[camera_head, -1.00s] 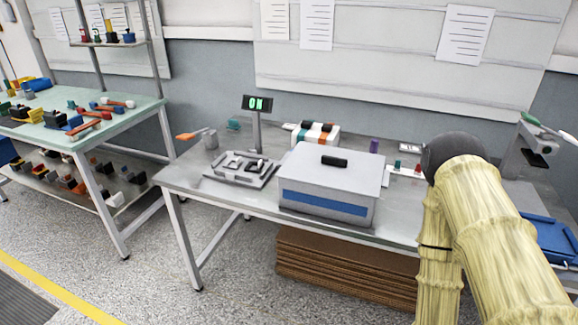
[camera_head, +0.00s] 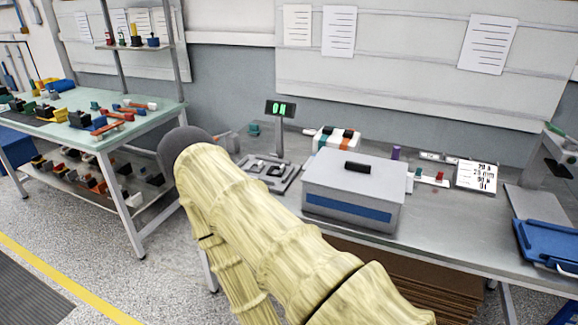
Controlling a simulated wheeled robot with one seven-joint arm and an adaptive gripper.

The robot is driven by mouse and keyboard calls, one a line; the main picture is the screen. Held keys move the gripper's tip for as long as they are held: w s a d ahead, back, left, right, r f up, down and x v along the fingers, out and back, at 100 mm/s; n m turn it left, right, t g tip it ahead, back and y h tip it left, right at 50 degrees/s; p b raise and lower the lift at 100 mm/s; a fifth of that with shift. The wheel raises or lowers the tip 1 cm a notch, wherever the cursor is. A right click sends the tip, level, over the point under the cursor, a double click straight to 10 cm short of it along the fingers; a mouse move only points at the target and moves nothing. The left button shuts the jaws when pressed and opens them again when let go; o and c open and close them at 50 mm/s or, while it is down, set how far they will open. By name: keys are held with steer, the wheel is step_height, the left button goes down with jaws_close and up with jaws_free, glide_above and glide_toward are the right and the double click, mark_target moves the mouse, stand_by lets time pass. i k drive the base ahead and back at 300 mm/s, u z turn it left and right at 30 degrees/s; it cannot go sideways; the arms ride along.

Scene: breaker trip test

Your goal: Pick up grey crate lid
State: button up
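The grey crate lid (camera_head: 335,168) lies flat on the grey crate (camera_head: 325,211), which has a blue band on its front. A black handle (camera_head: 357,167) stands on top of the lid. The crate is on the grey metal table (camera_head: 430,238), right of the picture's middle. My pale, ribbed arm reaches up from the bottom of the picture to the left of the crate, with its dark rounded joint in front of the table's left end. My gripper does not show.
A test fixture (camera_head: 268,173) and a green "ON" display (camera_head: 279,108) are left of the crate. A white block with coloured bands (camera_head: 333,139) stands behind it. A printed card (camera_head: 477,176) and a blue tray (camera_head: 548,243) lie to the right. A green-topped bench (camera_head: 70,133) holds parts at left.

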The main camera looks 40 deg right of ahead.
mark_target(370, 176)
steer(key=u, duration=0.2)
steer(key=i, duration=3.25)
steer(key=z, duration=3.65)
